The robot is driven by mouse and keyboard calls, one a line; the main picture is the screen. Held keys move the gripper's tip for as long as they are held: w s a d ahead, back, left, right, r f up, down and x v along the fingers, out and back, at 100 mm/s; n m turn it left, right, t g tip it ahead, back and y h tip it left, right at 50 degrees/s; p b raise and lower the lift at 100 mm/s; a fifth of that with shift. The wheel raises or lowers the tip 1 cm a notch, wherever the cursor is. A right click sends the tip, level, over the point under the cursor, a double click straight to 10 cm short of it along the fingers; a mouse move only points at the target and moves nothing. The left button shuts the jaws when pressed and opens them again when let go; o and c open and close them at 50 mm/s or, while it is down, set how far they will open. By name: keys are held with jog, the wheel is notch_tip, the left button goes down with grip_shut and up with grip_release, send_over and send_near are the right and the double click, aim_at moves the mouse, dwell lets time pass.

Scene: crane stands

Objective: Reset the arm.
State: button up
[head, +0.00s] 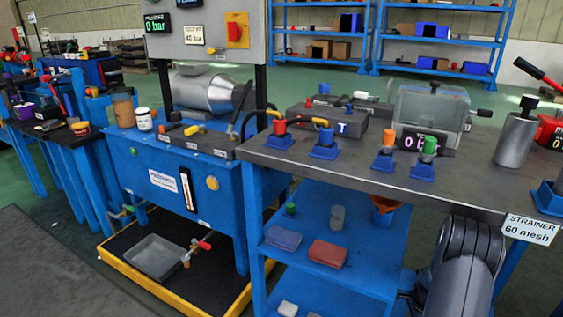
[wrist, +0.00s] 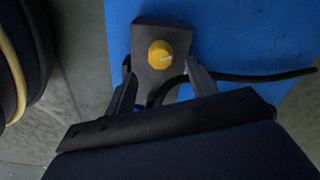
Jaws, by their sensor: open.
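My gripper (wrist: 157,66) shows in the wrist view with its two dark fingers apart. A dark grey control box (wrist: 146,33) with a yellow knob (wrist: 160,54) appears between and beyond the fingertips, on a blue surface (wrist: 235,35). I cannot tell how far the fingertips are from the box, and I see no sign of them gripping it. A black cable runs to the right from near the box. In the head view my dark arm (head: 466,255) is at the lower right, in front of the bench; the gripper itself is not distinguishable there.
A grey-topped bench (head: 330,170) carries red, blue and orange fittings, a clear-lidded case (head: 432,108) and a metal cylinder (head: 516,136). Its blue lower shelf (head: 330,215) holds small items. A blue machine stand (head: 195,175) sits over a yellow-edged tray. Floor at the lower left is clear.

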notch_tip(320, 180, down, 6)
jog(key=shift+b, duration=1.15)
jog(key=shift+r+n+p, duration=0.35)
jog(key=shift+r+n, duration=0.05)
jog(key=shift+r, duration=0.05)
jog(key=n, duration=0.5)
jog(key=shift+n, duration=0.3)
jog(key=n, duration=0.5)
jog(key=shift+n, duration=0.3)
jog(key=n, duration=1.1)
jog(key=shift+n, duration=0.3)
